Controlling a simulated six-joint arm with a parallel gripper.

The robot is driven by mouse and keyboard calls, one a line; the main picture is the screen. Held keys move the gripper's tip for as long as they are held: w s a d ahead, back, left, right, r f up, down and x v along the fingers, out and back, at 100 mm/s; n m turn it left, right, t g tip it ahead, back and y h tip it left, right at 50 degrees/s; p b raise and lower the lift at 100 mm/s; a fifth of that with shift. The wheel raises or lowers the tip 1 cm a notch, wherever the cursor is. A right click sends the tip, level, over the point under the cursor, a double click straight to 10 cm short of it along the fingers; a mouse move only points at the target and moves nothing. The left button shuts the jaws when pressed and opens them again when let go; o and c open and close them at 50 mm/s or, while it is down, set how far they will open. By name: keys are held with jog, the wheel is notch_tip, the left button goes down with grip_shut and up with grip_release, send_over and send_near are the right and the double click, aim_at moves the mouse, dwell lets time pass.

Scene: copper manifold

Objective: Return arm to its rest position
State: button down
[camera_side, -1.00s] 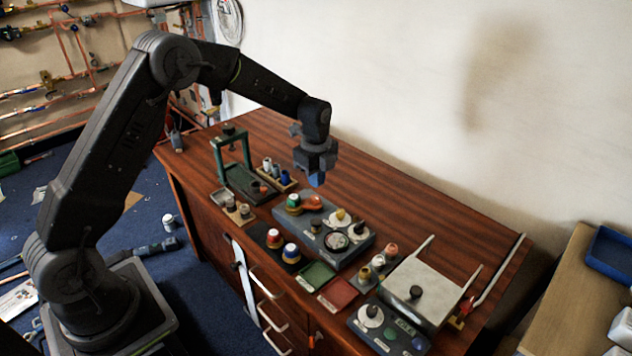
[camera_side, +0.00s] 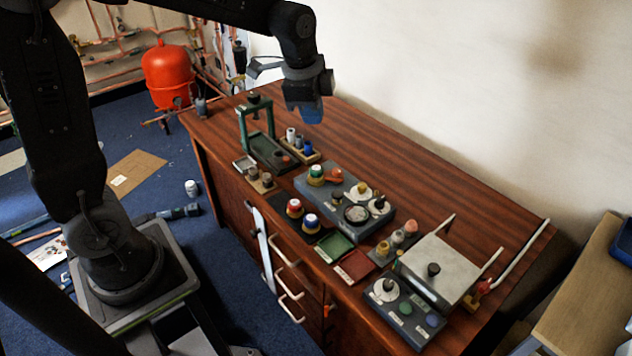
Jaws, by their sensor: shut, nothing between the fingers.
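My gripper (camera_side: 306,112) is in the side view, above the back part of the wooden bench. Its blue fingers point down and are shut with nothing held. It is apart from everything on the bench, up and to the right of the green press frame (camera_side: 257,130). My arm reaches in from the upper left, and part of it is cut off by the top edge of the picture.
The wooden bench (camera_side: 420,190) carries a grey panel with dials (camera_side: 330,205), a green tray (camera_side: 334,246), a red tray (camera_side: 355,267), a metal plate box (camera_side: 440,268) and several small coloured pieces. The bench's back strip is clear. A red tank (camera_side: 168,77) stands behind on the left.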

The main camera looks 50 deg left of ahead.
jog(key=s+d+r+n+t, duration=0.1)
jog(key=s+r+n, duration=0.1)
jog(key=s+n, duration=0.3)
jog(key=s+d+r+n+t, duration=0.1)
jog(key=s+n, duration=0.4)
jog(key=s, duration=0.9)
jog(key=shift+s+d+r+t, duration=0.2)
jog(key=shift+d+r+t, duration=0.2)
jog(key=shift+t, duration=0.2)
